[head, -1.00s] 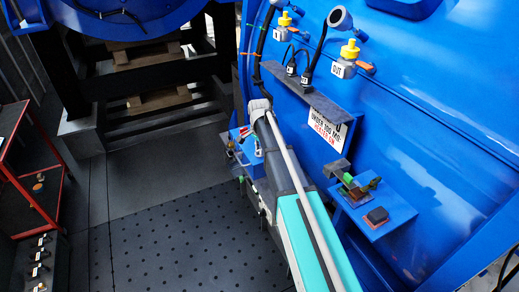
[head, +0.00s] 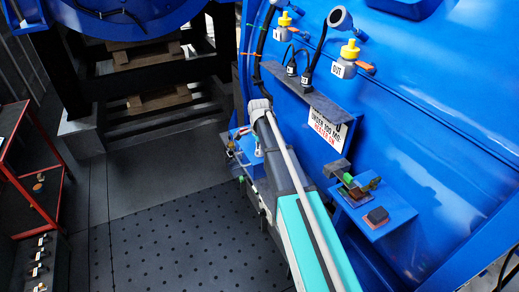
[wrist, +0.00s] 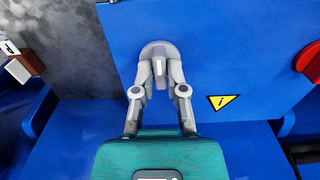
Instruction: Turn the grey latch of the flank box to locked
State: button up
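In the wrist view the grey latch (wrist: 159,52) has a rounded base on the blue face of the flank box (wrist: 235,55). Its short lever points down in the picture, towards my gripper. My gripper (wrist: 160,76) has one finger on each side of the lever, the tips close in against it, and looks shut on it. The fingers hide parts of the latch's sides. In the head view my arm covers most of the area around the gripper, and I cannot make out the latch there.
A yellow warning sticker (wrist: 223,101) is right of the latch, and a red knob (wrist: 309,62) is at the right edge. In the head view a blue shelf (head: 393,222) with small parts stands right of my arm. The perforated floor (head: 180,240) at left is clear; a red-framed rack (head: 62,175) stands beyond.

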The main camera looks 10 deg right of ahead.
jog(key=o, duration=0.3)
jog(key=shift+o, duration=0.2)
jog(key=shift+n, duration=0.4)
jog(key=shift+n, duration=1.4)
jog(key=n, duration=0.3)
jog(key=shift+n, duration=0.4)
jog(key=n, duration=0.5)
jog(key=shift+n, duration=0.3)
jog(key=n, duration=0.4)
jog(key=shift+n, duration=0.4)
notch_tip(320, 180, up, 14)
jog(key=p, duration=1.4)
jog(key=s+f+m+b, duration=0.2)
jog(key=s+f+b, duration=2)
jog(key=s, duration=0.4)
jog(key=shift+s+d+f+m+b, duration=0.2)
jog(key=shift+s+f+m+b, duration=0.05)
jog(key=shift+f+m+b, duration=0.15)
